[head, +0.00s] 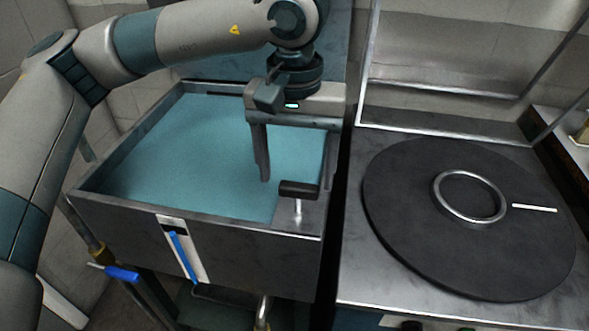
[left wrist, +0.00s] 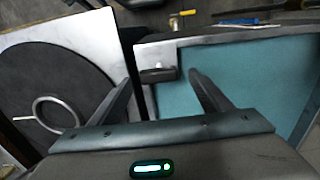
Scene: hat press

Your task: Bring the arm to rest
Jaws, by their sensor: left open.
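My left arm comes in from the left in the head view and reaches over a metal basin (head: 110,205) filled with flat teal water. My left gripper (head: 294,172) points down above the basin's front right corner, open and empty. Its two fingers also show apart in the left wrist view (left wrist: 160,78). A black-handled lever (head: 298,188) on the basin's corner lies below the gripper; in the left wrist view this black handle (left wrist: 157,74) appears between the fingers. I cannot tell the exact height gap. My right gripper is not in view.
A round black plate (head: 410,235) with a metal ring (head: 440,192) and a white mark sits on the metal counter (head: 365,285) to the right. A metal frame stands behind it. A blue-handled valve (head: 122,273) is below the basin's left.

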